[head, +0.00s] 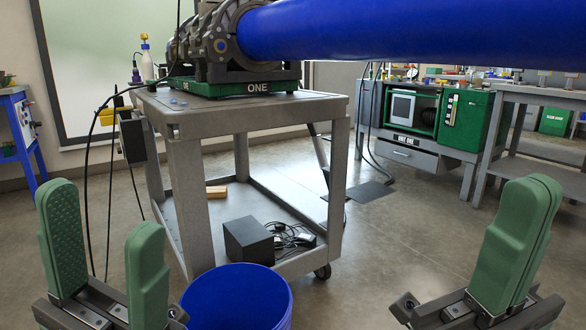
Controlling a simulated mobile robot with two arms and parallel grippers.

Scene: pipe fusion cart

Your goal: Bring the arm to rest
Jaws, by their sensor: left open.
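My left gripper (103,222) is at the lower left of the head view. Its two green fingers stand upright and well apart, with nothing between them. My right gripper (522,200) is at the lower right. Its green fingers lie against each other, tilted a little to the right, with nothing seen between them. Both grippers are in front of the grey cart (185,160) and apart from it. The arm links behind the grippers are mostly out of view.
A blue bucket (240,300) stands between the grippers at the bottom. A long blue pipe (400,35) runs from the fusion machine (212,45) on the cart to the upper right. A grey workbench (540,97) stands at right. Open floor (400,240) lies right of the cart.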

